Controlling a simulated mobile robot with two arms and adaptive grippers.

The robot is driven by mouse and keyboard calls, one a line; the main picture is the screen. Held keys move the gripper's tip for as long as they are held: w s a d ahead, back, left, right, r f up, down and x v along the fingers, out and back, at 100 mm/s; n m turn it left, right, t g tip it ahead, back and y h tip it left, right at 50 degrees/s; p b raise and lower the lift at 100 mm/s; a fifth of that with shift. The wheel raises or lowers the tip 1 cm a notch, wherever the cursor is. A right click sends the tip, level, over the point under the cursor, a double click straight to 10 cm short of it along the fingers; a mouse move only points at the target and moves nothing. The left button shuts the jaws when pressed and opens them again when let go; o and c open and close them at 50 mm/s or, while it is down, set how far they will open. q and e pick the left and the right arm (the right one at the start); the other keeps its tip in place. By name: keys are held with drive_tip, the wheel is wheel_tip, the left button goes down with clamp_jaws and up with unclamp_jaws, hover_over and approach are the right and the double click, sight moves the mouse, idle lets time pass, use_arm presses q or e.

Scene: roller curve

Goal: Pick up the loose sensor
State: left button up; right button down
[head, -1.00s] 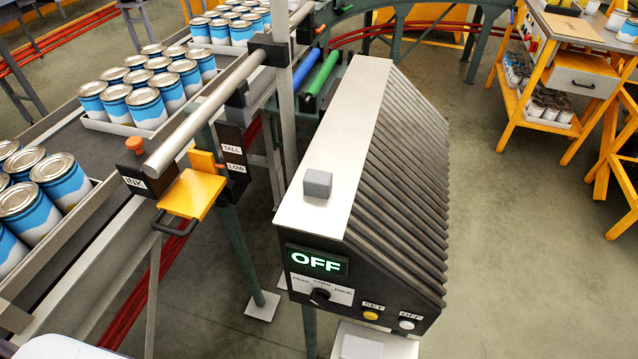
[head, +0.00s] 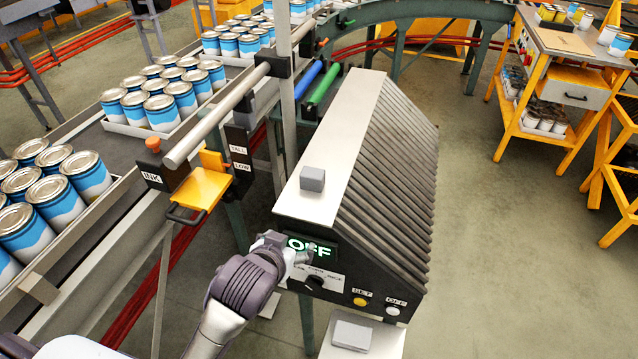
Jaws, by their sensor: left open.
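Nothing in view is labelled as the sensor. A small grey block (head: 312,179) sits on the flat pale top of the black machine (head: 388,290), near its front end. A flatter grey box (head: 352,334) rests on a pale plate low in front of the machine. I cannot tell which of the two is the loose sensor. My left gripper (head: 303,255) is in front of the machine's lit OFF display, below and apart from the grey block. It is open, and nothing shows between its fingers. The arm and wrist hide part of the display's left side. My right gripper is not in view.
A conveyor with trays of blue-and-white cans (head: 160,98) runs along the left. A rail carries a yellow bracket (head: 201,188) beside INK, TALL and LOW labels. An orange workbench (head: 545,70) stands at back right; floor between is clear.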

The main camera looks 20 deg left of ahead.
sight(310, 179)
use_arm(q)
wheel_tip(310, 179, up, 12)
drive_tip(key=d+t, duration=0.1)
drive_tip(key=t, duration=0.2)
drive_tip(key=shift+n, duration=0.4)
drive_tip(key=x, duration=0.3)
drive_tip(key=p+x, duration=0.1)
drive_tip(key=x, duration=0.5)
drive_tip(key=shift+w+r+p, duration=0.1)
drive_tip(key=shift+r+p, duration=0.3)
drive_tip(key=p+x, duration=0.2)
drive_tip(key=x, duration=0.2)
drive_tip(key=shift+w+d+f, duration=0.1)
drive_tip(key=shift+w+d, duration=0.05)
drive_tip(key=shift+w, duration=0.2)
drive_tip(key=shift+w+f, duration=0.2)
drive_tip(key=shift+w, duration=0.05)
drive_tip(key=shift+s, duration=0.1)
drive_tip(key=c, duration=1.2)
drive_tip(key=shift+c, duration=0.3)
drive_tip(key=shift+r, duration=0.15)
